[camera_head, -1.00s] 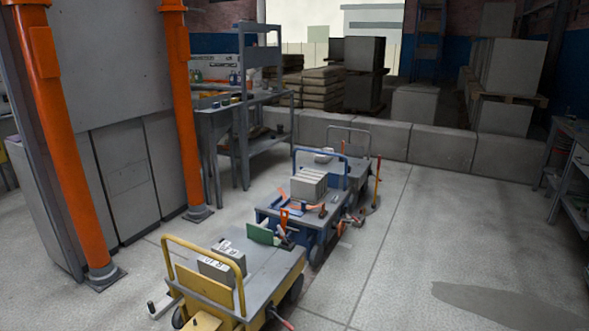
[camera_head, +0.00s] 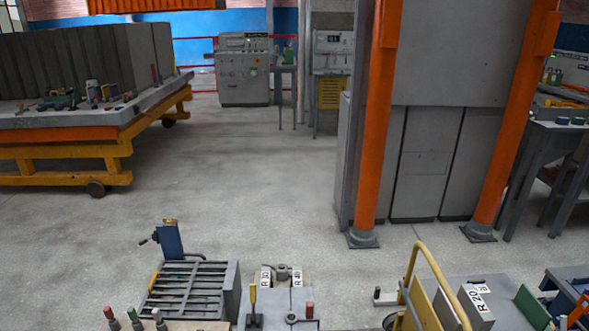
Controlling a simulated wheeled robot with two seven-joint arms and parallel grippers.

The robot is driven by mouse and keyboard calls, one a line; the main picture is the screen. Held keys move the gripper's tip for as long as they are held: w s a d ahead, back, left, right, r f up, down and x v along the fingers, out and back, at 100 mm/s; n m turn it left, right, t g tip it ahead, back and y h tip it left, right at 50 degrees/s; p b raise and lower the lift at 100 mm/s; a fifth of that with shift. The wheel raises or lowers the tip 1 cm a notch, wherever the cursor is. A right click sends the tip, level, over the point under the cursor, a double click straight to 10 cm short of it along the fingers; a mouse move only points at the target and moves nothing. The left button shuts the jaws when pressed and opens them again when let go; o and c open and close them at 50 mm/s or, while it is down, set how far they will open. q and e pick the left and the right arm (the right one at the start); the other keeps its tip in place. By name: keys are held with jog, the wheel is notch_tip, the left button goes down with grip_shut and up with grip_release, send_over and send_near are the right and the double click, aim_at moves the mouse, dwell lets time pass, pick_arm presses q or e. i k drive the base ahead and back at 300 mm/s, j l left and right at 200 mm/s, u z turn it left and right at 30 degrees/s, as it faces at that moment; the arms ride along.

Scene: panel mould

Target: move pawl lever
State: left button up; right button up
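Neither of my grippers is in view. No part can be told for sure as the pawl lever. Several lever-like handles stand at the bottom edge: a yellow-topped handle (camera_head: 252,298) and a red-topped handle (camera_head: 309,309) on a grey block, and a group of knobbed levers (camera_head: 133,317) with red, green and pale tops. A blue upright bracket (camera_head: 170,240) with a small side handle stands behind a dark slatted grate (camera_head: 186,288). The lower parts of these things are cut off by the frame.
A yellow cart (camera_head: 432,285) with grey blocks stands at the lower right. Orange posts (camera_head: 377,120) flank a grey panel. A yellow-framed trolley (camera_head: 70,165) with slabs and tools stands at left. A grey control cabinet (camera_head: 244,70) is at the back. The middle floor is clear.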

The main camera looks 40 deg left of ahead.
aim_at(252, 286)
jog(key=i+l+u, duration=0.1)
jog(key=u, duration=0.3)
jog(key=i+l+u, duration=0.1)
jog(key=u, duration=0.3)
jog(key=i+l+u, duration=0.1)
jog(key=u, duration=0.3)
jog(key=l+u, duration=0.25)
jog(key=u, duration=0.15)
jog(key=i+l+u, duration=0.15)
jog(key=u, duration=0.25)
jog(key=i+l+u, duration=0.1)
jog(key=l+u, duration=0.25)
jog(key=i+l+u, duration=0.1)
jog(key=l+u, duration=0.3)
